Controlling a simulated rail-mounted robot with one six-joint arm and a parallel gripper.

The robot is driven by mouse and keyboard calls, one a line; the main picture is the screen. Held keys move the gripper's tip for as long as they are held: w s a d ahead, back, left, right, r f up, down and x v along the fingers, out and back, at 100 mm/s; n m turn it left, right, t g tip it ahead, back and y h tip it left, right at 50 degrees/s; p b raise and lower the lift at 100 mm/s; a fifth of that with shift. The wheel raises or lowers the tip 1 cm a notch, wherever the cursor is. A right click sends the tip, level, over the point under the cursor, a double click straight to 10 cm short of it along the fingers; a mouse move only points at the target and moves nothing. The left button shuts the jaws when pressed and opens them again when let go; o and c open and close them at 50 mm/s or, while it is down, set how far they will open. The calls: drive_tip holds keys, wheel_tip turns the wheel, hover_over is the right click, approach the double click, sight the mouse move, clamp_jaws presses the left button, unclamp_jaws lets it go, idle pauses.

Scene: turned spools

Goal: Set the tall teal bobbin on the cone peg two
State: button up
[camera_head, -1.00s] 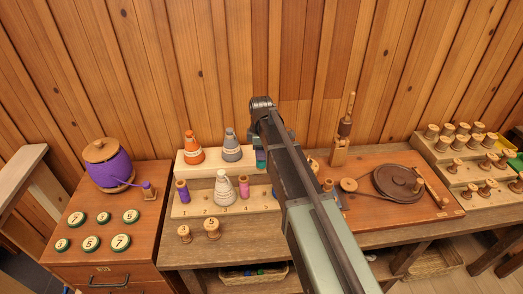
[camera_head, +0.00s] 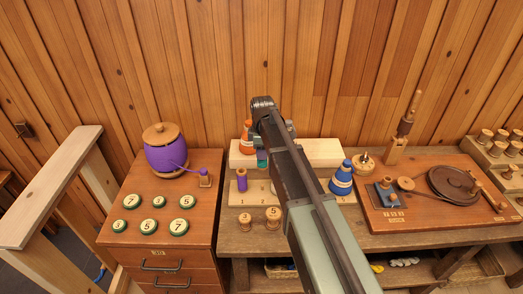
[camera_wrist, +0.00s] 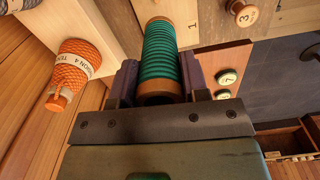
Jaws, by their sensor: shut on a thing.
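The teal bobbin (camera_wrist: 160,52) is a ribbed cylinder with wooden ends. My gripper (camera_wrist: 158,88) is shut on it, with a finger on each side in the wrist view. In the head view a little of the bobbin (camera_head: 262,158) shows beside my arm, above the pale stepped rack (camera_head: 250,192). The rack's lower step bears the numbers 1 and 2, with a purple bobbin (camera_head: 242,180) at 1. No bare peg shows clearly at 2; my arm hides the rack's middle.
An orange thread cone (camera_head: 247,133), also in the wrist view (camera_wrist: 72,72), stands close by on the upper step. A blue cone (camera_head: 342,180) stands to the right. A purple barrel (camera_head: 166,155) sits on the left cabinet.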

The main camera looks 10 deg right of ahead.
sight(263, 169)
drive_tip(key=shift+m, duration=0.3)
drive_tip(key=f+b, duration=0.6)
drive_tip(key=f, duration=0.1)
drive_tip(key=f+b, duration=0.2)
drive_tip(key=f, duration=0.1)
drive_tip(key=shift+w+d+f+b, duration=0.2)
drive_tip(key=shift+w+b, duration=0.1)
drive_tip(key=shift+b, duration=0.1)
drive_tip(key=shift+f+b, duration=0.95)
drive_tip(key=shift+f+b, duration=0.6)
drive_tip(key=o, duration=0.6)
drive_tip(key=shift+o, duration=0.2)
drive_tip(key=shift+r, duration=0.1)
